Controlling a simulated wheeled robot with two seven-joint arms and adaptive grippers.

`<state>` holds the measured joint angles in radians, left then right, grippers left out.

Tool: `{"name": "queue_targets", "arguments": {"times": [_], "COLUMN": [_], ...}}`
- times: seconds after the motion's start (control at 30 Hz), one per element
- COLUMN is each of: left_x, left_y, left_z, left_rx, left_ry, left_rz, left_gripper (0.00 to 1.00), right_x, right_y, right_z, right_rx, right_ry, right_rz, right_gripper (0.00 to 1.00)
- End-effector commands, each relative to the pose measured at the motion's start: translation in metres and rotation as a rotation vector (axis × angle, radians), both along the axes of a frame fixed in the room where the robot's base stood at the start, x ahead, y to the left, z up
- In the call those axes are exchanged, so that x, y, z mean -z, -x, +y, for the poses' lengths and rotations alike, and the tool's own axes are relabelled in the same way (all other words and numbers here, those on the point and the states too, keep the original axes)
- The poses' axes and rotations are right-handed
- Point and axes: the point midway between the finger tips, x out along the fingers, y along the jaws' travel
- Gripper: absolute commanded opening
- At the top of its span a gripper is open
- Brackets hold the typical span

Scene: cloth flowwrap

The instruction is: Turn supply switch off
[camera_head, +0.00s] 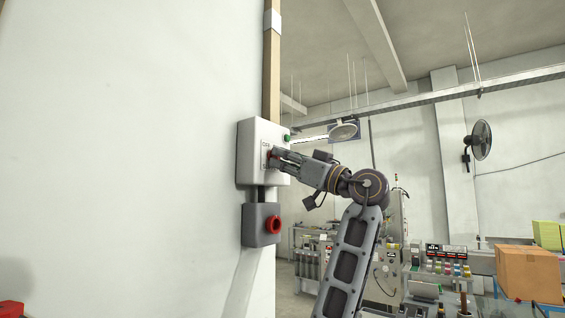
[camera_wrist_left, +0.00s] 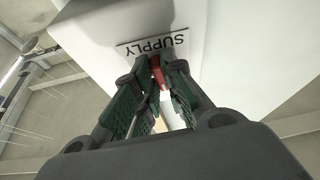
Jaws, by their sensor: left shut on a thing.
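A light grey switch box (camera_head: 254,136) is mounted on the white wall in the head view. My left gripper (camera_head: 274,156) is at its front face and shut on a red switch handle. The left wrist view shows the red switch handle (camera_wrist_left: 158,72) between the green-padded fingers (camera_wrist_left: 160,85), just beside a white label (camera_wrist_left: 152,45) reading SUPPLY. The fingers cover much of the handle, so I cannot tell its setting. My right gripper is not in view.
A dark grey box with a red round knob (camera_head: 273,224) hangs just below the switch box. A green button (camera_head: 287,138) is on the switch box's right side. A cardboard box (camera_head: 528,273) and shelves stand at the lower right, away from the wall.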

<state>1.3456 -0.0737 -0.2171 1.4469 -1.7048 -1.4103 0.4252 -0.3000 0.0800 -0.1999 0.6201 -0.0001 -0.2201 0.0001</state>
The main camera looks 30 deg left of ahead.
Motion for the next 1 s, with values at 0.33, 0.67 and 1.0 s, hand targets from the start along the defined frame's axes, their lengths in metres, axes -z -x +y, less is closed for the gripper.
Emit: {"name": "queue_targets", "arguments": {"times": [0.33, 0.67, 1.0], "left_x": [-0.0013, -0.0023, -0.0034], "left_y": [-0.0027, -0.0048, -0.006], "left_z": [-0.0003, -0.0003, -0.0005], "left_rx": [-0.001, -0.001, -0.001], "left_ry": [0.015, 0.033, 0.049], "left_rz": [-0.217, -0.431, -0.625], "left_gripper": [0.0, 0.0, 0.0], "right_x": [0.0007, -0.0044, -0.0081], "right_y": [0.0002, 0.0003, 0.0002], "right_z": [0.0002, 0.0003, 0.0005], "right_rx": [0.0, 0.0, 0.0], "right_ry": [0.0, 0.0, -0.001], "right_rz": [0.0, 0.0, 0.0], "right_gripper": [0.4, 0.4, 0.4]}}
